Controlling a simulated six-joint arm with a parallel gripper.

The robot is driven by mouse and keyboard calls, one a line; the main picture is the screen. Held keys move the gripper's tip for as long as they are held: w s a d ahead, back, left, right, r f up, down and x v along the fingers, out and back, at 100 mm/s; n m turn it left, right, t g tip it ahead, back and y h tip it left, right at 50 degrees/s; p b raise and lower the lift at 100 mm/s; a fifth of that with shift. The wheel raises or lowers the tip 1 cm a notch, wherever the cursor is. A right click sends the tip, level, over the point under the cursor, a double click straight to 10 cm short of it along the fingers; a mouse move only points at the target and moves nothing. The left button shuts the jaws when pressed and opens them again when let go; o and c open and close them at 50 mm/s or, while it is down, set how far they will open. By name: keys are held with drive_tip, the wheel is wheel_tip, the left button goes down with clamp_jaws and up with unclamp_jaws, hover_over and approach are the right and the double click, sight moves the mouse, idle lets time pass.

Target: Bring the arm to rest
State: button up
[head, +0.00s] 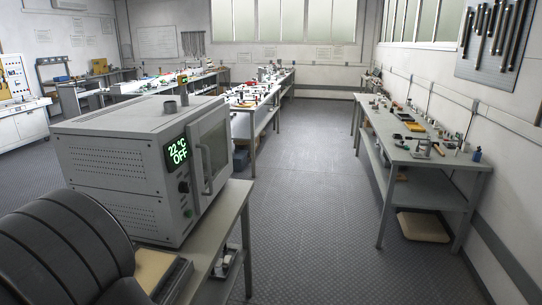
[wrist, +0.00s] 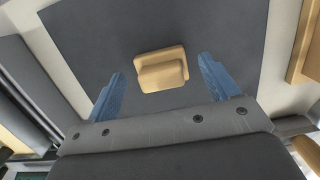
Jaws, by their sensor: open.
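My gripper (wrist: 161,66) shows in the wrist view with its two blue fingers spread wide apart. It is open and holds nothing. A tan block-like piece (wrist: 161,75) appears in the gap between the fingers, against a dark grey flat surface (wrist: 235,35). It touches neither finger in the picture; how far it lies beyond them I cannot tell. The gripper cannot be made out in the head view.
A grey oven (head: 120,160) reading "22 °C OFF" stands on a bench (head: 222,222) at the left, its door looking shut. A workbench (head: 425,155) with small tools runs along the right wall. The floor (head: 305,190) between is clear.

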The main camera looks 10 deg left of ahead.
drive_tip(key=shift+f, duration=0.9)
wheel_tip(320, 180, up, 11)
drive_tip(key=a, duration=0.2)
drive_tip(key=f, duration=0.4)
drive_tip(key=d+f, duration=0.1)
drive_tip(key=f, duration=0.3)
drive_tip(key=d+f, duration=0.1)
drive_tip(key=f, duration=0.3)
drive_tip(key=shift+d, duration=0.1)
drive_tip(key=r, duration=0.5)
drive_tip(key=shift+w+d+r, duration=0.15)
drive_tip(key=shift+w, duration=0.25)
drive_tip(key=w+d+r, duration=0.6)
drive_tip(key=w+d, duration=0.1)
drive_tip(key=w, duration=0.2)
drive_tip(key=w+d+m, duration=0.2)
drive_tip(key=w+m, duration=0.3)
drive_tip(key=w, duration=0.7)
drive_tip(key=w+d+f+m, duration=0.1)
drive_tip(key=w+d+m, duration=0.4)
drive_tip(key=w+d, duration=0.6)
drive_tip(key=w+d+f+m+g+y, duration=0.1)
drive_tip(key=w+d+m, duration=0.5)
drive_tip(key=w+d, duration=0.5)
drive_tip(key=w, duration=0.3)
drive_tip(key=shift+w+f+g, duration=0.25)
drive_tip(key=shift+g, duration=0.05)
drive_tip(key=shift+a, duration=0.1)
